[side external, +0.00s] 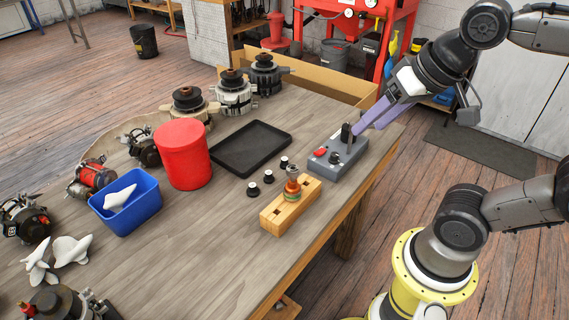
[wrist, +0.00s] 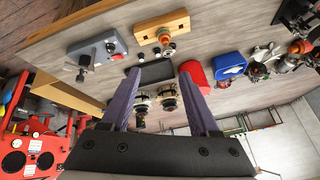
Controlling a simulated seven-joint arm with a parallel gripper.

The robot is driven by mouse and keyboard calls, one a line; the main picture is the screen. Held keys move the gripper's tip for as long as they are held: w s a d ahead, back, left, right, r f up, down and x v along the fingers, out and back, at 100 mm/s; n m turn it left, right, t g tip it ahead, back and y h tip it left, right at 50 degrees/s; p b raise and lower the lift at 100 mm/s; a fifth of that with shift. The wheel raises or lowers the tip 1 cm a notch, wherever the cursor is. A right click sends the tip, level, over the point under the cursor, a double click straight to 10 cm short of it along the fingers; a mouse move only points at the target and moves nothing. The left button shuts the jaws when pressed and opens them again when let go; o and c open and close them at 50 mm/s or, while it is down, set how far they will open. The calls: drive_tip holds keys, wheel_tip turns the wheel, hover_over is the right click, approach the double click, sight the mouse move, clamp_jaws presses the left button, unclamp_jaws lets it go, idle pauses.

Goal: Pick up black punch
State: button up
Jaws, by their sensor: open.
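A black upright piece, which looks like the black punch (side external: 346,133), stands on a grey box (side external: 345,164) at the table's right edge. The box also carries a red knob and a black knob. My gripper (side external: 369,123) has purple fingers, apart and empty. In the side view its tips are just right of and above the black piece; I cannot tell if they touch. In the wrist view my gripper (wrist: 160,73) points toward the table, and the grey box (wrist: 110,50) with the dark upright piece (wrist: 84,62) lies left of the fingers, not between them.
A wooden block (side external: 273,217) holding a copper-coloured part stands in front of the box, near three small black-and-white pieces (side external: 268,176). A black tray (side external: 228,161), a red canister (side external: 183,150), a blue bin (side external: 138,211) and several alternators stand further left.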

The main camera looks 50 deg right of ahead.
drive_tip(key=w+d+r+m+g, duration=0.1)
drive_tip(key=w+m, duration=0.2)
drive_tip(key=w, duration=0.3)
drive_tip(key=w+d+r+m, duration=0.1)
drive_tip(key=w+r+m, duration=0.1)
drive_tip(key=w, duration=0.3)
drive_tip(key=m+g, duration=0.5)
drive_tip(key=m, duration=0.1)
hover_over(284, 159)
drive_tip(key=f, duration=2.7)
drive_tip(key=shift+s+f, duration=0.25)
drive_tip(key=shift+s, duration=0.15)
drive_tip(key=shift+w+f, duration=0.2)
drive_tip(key=shift+f, duration=1.25)
drive_tip(key=shift+w+f, duration=0.2)
drive_tip(key=shift+f, duration=1.25)
clamp_jaws()
